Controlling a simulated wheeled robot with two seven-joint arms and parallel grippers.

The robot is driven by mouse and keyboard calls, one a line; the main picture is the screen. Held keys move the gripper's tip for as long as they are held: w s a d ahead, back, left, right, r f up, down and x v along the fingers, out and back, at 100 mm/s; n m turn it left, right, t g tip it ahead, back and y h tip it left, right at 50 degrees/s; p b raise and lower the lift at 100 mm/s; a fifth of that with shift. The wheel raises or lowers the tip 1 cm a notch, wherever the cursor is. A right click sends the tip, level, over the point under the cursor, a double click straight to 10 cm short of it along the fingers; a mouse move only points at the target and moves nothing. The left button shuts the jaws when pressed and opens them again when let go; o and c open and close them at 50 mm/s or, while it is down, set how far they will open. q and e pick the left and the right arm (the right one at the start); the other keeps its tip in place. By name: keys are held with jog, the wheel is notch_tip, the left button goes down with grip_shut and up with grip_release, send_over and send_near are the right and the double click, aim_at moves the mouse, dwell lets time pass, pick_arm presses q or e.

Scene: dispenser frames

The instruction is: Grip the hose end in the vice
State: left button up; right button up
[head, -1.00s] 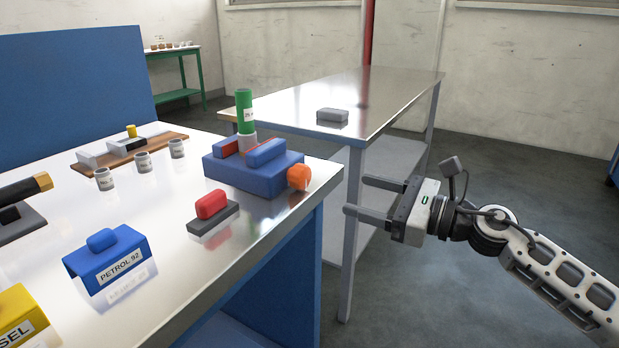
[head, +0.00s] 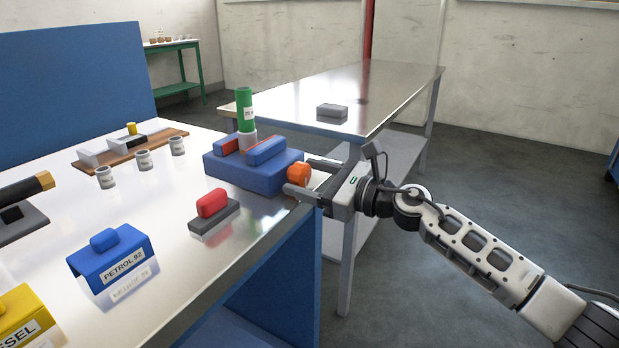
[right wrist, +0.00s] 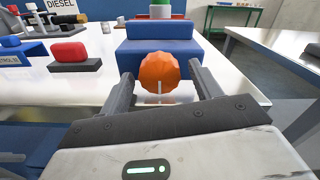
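The blue vice (head: 240,174) stands at the right edge of the workbench, with red-lined jaws. A green hose end (head: 245,112) with a grey lower part (head: 246,142) stands upright between the jaws. The orange vice knob (head: 299,172) sticks out on the vice's right side. My right gripper (head: 304,176) is open, its two fingers on either side of the knob. In the right wrist view the knob (right wrist: 159,72) lies between and slightly beyond the fingertips; I cannot tell whether they touch it. My left gripper is not in view.
A red block on a grey base (head: 213,210), a blue PETROL 92 holder (head: 112,255) and a yellow holder (head: 18,315) stand on the workbench (head: 190,270). Several small cups stand behind. A steel table (head: 385,90) with a grey block (head: 332,111) is at the back right.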

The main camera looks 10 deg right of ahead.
jog(key=c, duration=0.9)
jog(key=shift+o, duration=0.2)
jog(key=shift+r+m+p, duration=0.2)
jog(key=shift+m+p, duration=0.55)
jog(key=shift+m, duration=0.15)
jog(key=shift+m+p, duration=0.55)
jog(key=shift+m, duration=0.25)
jog(key=shift+m+p, duration=0.3)
jog(key=shift+m, duration=0.4)
jog(key=shift+f+m, duration=0.15)
jog(key=shift+m, duration=0.25)
jog(key=shift+f, duration=0.1)
jog(key=o, duration=1)
jog(key=shift+c, duration=0.2)
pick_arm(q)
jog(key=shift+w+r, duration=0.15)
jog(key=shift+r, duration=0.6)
